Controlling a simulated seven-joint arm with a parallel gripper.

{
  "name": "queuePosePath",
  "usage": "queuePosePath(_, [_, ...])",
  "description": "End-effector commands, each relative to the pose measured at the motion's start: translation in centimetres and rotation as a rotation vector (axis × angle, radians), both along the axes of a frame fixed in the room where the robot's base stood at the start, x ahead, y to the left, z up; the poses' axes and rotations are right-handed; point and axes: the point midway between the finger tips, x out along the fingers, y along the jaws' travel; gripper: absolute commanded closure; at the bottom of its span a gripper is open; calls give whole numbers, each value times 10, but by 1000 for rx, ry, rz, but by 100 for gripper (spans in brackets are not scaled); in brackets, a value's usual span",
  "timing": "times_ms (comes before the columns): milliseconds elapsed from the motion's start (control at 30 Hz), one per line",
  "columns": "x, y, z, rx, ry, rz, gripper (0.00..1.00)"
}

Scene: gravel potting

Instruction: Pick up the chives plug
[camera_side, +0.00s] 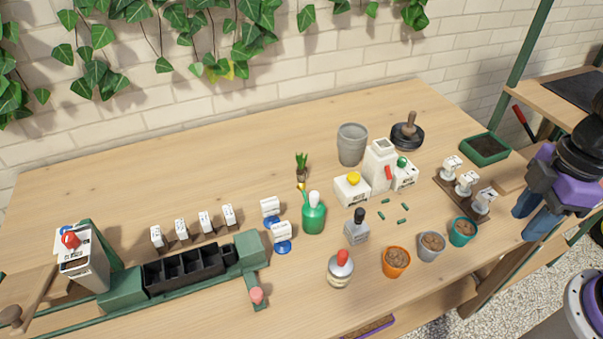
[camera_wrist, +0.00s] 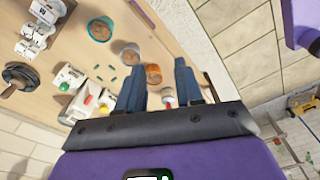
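A small plant plug with green leaves and a brown root block (camera_side: 302,172) stands near the middle of the table, behind the green bottle (camera_side: 313,217). It looks like the chives plug, but I cannot read a label on it. I cannot make it out in the wrist view. My gripper (camera_side: 553,214) hangs at the far right of the side view, beyond the labelled stand and well apart from the plug. In the wrist view its two blue fingers (camera_wrist: 160,88) are spread with nothing held between them.
Orange (camera_side: 396,263), grey (camera_side: 431,247) and teal (camera_side: 463,232) pots stand at the front right. A white machine (camera_side: 380,167), grey bucket (camera_side: 351,146) and red-topped jar (camera_side: 340,270) surround the middle. A black divided tray (camera_side: 188,268) sits left. The back left table is clear.

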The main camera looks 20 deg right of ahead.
Motion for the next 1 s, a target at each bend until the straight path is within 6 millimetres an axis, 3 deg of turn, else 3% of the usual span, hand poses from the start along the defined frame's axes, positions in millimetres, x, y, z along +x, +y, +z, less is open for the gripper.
queuePosePath(300, [86, 92, -43, 251, -114, -175, 64])
queuePosePath(500, [149, 133, -69, 404, -233, -301, 64])
queuePosePath(733, [219, 157, -97, 552, -412, -437, 64])
queuePosePath(1000, [283, 155, -123, 684, -665, -560, 64])
